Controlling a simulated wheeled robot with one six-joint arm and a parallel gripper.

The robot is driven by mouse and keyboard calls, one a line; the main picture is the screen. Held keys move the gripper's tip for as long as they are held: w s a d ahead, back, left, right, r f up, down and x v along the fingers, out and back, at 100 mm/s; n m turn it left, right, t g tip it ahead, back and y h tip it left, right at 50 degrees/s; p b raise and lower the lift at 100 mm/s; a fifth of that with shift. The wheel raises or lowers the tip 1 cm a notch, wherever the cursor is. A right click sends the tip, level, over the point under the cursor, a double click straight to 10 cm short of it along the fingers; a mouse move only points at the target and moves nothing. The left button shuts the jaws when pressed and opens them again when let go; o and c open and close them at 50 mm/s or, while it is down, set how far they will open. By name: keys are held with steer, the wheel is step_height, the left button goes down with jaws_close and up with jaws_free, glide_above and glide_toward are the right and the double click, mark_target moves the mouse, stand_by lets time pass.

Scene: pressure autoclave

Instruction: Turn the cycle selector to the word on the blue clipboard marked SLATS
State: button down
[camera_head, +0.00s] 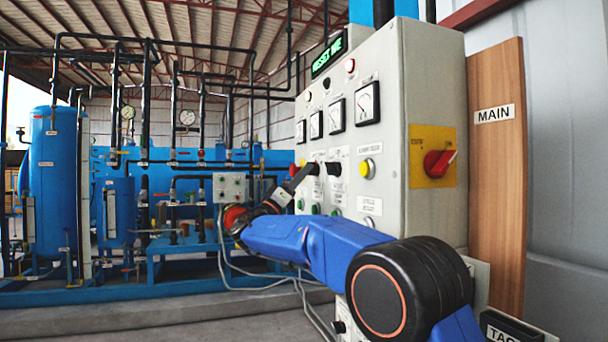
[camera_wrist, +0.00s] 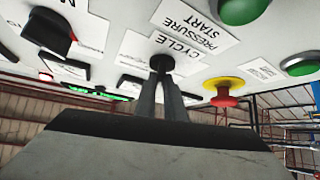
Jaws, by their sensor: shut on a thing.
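The cycle selector (camera_wrist: 162,64) is a small black knob on the control cabinet face, under a white label reading CYCLE in the wrist view. My gripper (camera_wrist: 163,80) is shut on it, its two grey fingers meeting the knob from below in the picture. In the head view my gripper (camera_head: 306,174) reaches the cabinet face from the left, and the fingers largely hide the knob there. Which word the knob points to cannot be read. No blue clipboard marked SLATS shows in either view.
The grey cabinet (camera_head: 435,90) carries gauges, buttons and a red rotary switch (camera_head: 438,163). Another black knob (camera_wrist: 50,32) and a red mushroom button (camera_wrist: 224,95) are near the selector. A wooden board marked MAIN (camera_head: 495,165) stands right. Blue tanks (camera_head: 54,180) are behind left.

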steer(key=c, duration=1.8)
jaws_free()
steer(key=shift+c, duration=0.2)
steer(key=v, duration=1.7)
steer(key=shift+a+f, duration=0.15)
steer(key=shift+a, duration=0.05)
steer(key=shift+s, duration=0.1)
